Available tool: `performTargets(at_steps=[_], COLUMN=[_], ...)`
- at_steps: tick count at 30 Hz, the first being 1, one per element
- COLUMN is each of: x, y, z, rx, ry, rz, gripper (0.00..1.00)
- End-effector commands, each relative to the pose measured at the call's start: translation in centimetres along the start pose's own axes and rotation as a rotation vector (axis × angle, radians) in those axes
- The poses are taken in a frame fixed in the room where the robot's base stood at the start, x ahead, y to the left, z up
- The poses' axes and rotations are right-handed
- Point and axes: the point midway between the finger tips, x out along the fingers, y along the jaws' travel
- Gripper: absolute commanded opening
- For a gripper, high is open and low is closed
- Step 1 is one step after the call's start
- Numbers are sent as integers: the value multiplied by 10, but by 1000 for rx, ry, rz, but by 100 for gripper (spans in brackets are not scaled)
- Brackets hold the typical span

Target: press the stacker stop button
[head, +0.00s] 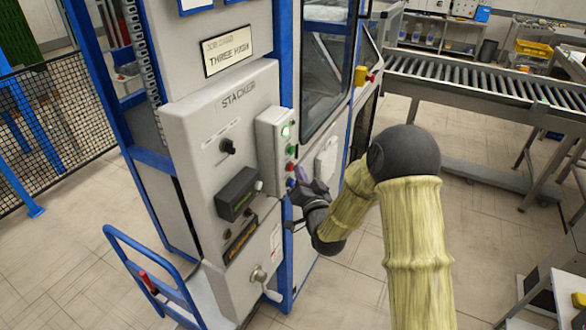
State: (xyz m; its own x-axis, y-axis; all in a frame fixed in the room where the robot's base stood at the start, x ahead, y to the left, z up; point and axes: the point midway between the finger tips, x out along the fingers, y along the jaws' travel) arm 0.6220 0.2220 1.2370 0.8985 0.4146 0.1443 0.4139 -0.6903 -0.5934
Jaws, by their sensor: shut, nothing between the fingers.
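The stacker panel (238,104) is a grey cabinet front marked STACKER. A narrow grey button box (265,149) stands on its right side. My gripper (293,189) is shut and empty at the lower end of the button box, below the red buttons. Whether it touches the box I cannot tell; my wrist hides part of this area.
A THREE HIGH sign (228,52) sits above the panel. A blue hand cart (160,262) stands at lower left. A roller conveyor (480,84) runs at upper right. The floor between is clear.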

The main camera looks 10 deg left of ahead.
Motion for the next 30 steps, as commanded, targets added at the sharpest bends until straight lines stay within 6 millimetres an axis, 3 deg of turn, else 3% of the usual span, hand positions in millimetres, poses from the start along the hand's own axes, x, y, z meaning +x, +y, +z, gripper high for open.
performTargets(at_steps=[19, 30], x=[3, -8], y=[-3, 6], z=[2, -4], rx=[1, 0], ry=[-1, 1], rz=[-2, 0], gripper=[0, 0])
